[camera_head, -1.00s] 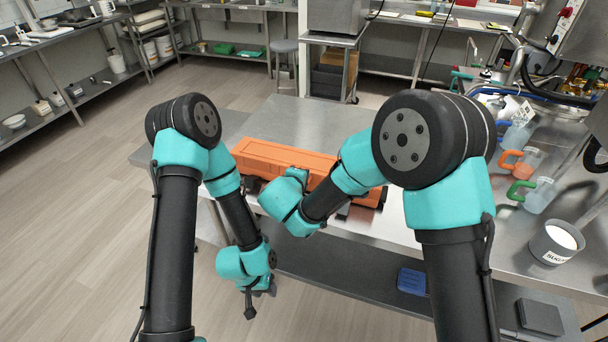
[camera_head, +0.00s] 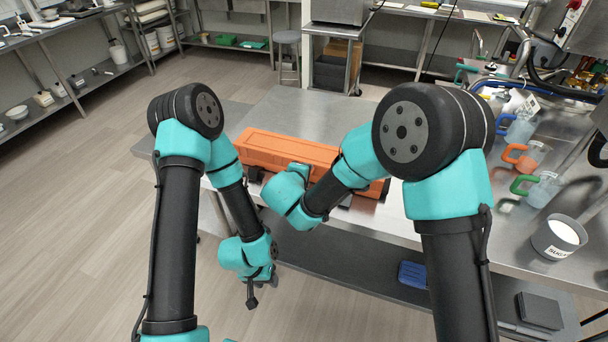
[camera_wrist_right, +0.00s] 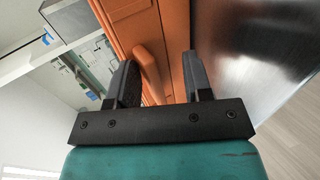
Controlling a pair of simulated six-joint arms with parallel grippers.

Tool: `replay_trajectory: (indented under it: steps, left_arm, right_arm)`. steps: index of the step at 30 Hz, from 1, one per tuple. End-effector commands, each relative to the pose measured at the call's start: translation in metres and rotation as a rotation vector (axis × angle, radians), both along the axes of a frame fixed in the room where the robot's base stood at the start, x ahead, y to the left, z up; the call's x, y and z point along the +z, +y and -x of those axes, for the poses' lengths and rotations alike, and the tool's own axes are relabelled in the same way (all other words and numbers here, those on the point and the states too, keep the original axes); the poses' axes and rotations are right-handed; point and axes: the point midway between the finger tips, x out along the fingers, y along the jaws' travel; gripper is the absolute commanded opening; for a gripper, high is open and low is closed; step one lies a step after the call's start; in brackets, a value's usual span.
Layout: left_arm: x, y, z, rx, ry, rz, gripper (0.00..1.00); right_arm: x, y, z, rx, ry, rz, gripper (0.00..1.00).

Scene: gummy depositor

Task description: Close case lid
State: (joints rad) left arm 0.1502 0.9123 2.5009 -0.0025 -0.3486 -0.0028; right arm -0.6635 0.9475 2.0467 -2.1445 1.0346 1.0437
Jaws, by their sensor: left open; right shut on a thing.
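The orange case (camera_head: 285,150) lies on the steel table, partly behind my right arm. Its lid looks flat on top in the head view; I cannot tell whether it is fully seated. In the right wrist view, my right gripper (camera_wrist_right: 157,78) is at the orange case (camera_wrist_right: 178,40), shut on its orange handle (camera_wrist_right: 150,70), which lies between the fingers. In the head view the right fingers are hidden behind my wrist. My left gripper (camera_head: 262,283) is open and empty, hanging low in front of the table, away from the case.
The steel table (camera_head: 310,110) is clear behind the case. Jugs with coloured handles, such as the one with a green handle (camera_head: 545,189), stand at the right with a sugar tub (camera_head: 556,240). A blue item (camera_head: 412,274) lies on the lower shelf.

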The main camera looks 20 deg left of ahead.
Motion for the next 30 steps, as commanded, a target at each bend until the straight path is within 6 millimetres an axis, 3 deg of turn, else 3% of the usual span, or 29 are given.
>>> replay_trajectory:
  steps: [16, 20, 30]
  left_arm:
    - [0.0, 0.0, 0.0, 0.0, 0.0, 0.0, 0.43]
    - [0.0, 0.0, 0.0, 0.0, 0.0, 0.0, 0.43]
    - [0.0, 0.0, 0.0, 0.0, 0.0, 0.0, 0.43]
  right_arm:
    - [0.0, -0.003, 0.006, -0.007, 0.008, 0.002, 0.38]
    - [0.009, -0.001, 0.02, -0.005, 0.004, 0.003, 0.38]
    - [0.042, 0.006, 0.075, 0.001, -0.001, 0.0, 0.38]
